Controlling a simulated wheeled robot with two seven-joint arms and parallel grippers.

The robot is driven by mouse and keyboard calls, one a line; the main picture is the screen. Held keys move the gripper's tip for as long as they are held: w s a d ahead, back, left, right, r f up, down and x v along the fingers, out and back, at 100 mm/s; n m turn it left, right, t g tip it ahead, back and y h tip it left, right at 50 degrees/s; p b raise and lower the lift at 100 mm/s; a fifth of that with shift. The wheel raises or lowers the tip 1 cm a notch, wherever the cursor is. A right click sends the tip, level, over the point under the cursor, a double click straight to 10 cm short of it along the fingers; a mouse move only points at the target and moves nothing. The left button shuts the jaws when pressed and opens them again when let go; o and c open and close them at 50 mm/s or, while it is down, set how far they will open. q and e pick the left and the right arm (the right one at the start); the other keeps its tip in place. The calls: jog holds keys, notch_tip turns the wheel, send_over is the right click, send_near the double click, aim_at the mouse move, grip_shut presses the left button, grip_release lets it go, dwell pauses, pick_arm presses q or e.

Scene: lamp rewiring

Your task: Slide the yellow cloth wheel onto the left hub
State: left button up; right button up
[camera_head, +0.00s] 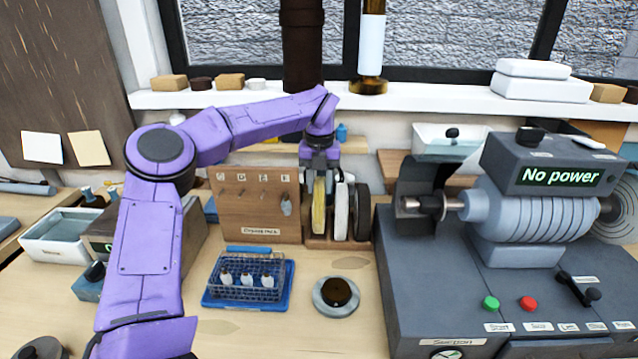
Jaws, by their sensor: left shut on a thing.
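The yellow cloth wheel (318,206) stands edge-on in the wooden wheel rack (338,243), left of a white wheel (341,208) and a dark wheel (361,210). My left gripper (319,172) points down from above and is shut on the top of the yellow wheel. Whether the wheel's bottom touches the rack is hard to tell. The left hub (449,204) is a metal spindle on the left side of the grey polishing machine (515,221); it looks bare, with a dark guard (412,208) around its end. My right gripper is out of view.
A wooden peg board (255,205) stands behind and left of the rack. A blue tray (210,298) with a wire basket and a round dish (337,311) sit in front. The machine's display reads "No power" (560,176). The bench between rack and machine is narrow.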

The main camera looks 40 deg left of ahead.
pick_arm(q)
jog(key=shift+s+r+p, duration=0.1)
jog(key=shift+r+p, duration=1.2)
jog(key=shift+r, duration=0.6)
